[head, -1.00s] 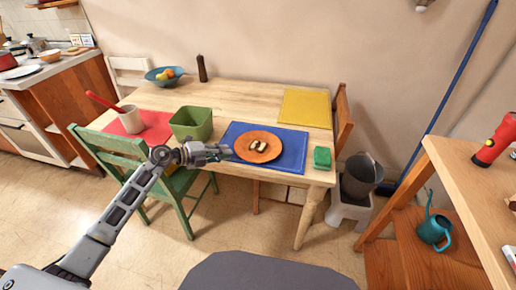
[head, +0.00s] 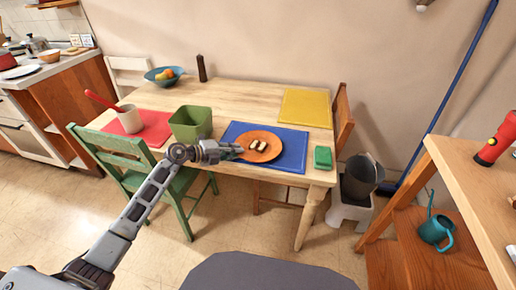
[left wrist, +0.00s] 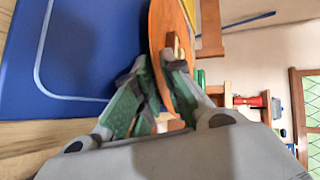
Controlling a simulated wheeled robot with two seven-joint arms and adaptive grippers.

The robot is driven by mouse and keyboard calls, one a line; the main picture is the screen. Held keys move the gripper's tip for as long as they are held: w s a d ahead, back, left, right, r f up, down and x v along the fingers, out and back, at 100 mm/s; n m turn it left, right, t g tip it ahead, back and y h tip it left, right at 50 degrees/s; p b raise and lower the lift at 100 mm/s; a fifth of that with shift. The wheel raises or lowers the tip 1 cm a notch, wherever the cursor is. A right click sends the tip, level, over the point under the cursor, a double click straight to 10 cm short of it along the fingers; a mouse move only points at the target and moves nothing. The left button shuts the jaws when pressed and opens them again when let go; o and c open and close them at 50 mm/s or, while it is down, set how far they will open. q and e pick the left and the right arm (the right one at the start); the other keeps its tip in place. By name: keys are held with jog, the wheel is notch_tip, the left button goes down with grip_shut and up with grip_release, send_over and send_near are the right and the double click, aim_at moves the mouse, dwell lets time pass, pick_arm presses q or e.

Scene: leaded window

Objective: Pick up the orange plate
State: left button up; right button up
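The orange plate (head: 246,152) lies on the blue placemat (head: 292,163) near the front of the wooden table, with a few small pale food pieces (head: 261,147) on it. My left gripper (head: 233,151) is at the plate's left rim. In the left wrist view the orange plate (left wrist: 158,30) is seen nearly edge-on. The green-padded fingers of the left gripper (left wrist: 153,64) stand apart, one to each side of the rim; I see no clear grip. Part of the plate is hidden behind the fingers. My right gripper is not in view.
A green bin (head: 190,123) stands left of the placemat, close to my left arm. A green sponge-like block (head: 322,157) lies right of the plate. A green chair (head: 120,155) is at the table's left front. The table behind the placemat is clear.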

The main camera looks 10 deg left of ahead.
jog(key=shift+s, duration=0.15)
pick_arm(q)
grip_shut()
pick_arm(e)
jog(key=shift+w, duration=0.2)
pick_arm(q)
jog(key=shift+r, duration=0.15)
jog(key=shift+r, duration=0.75)
jog(key=shift+r+p, duration=0.35)
jog(key=shift+r, duration=0.05)
notch_tip(320, 180, up, 8)
jog(key=p, duration=0.1)
jog(key=shift+f+p, duration=0.25)
jog(key=shift+p, duration=0.1)
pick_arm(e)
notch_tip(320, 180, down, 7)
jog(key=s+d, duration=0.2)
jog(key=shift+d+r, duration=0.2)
pick_arm(q)
jog(key=shift+r, duration=0.1)
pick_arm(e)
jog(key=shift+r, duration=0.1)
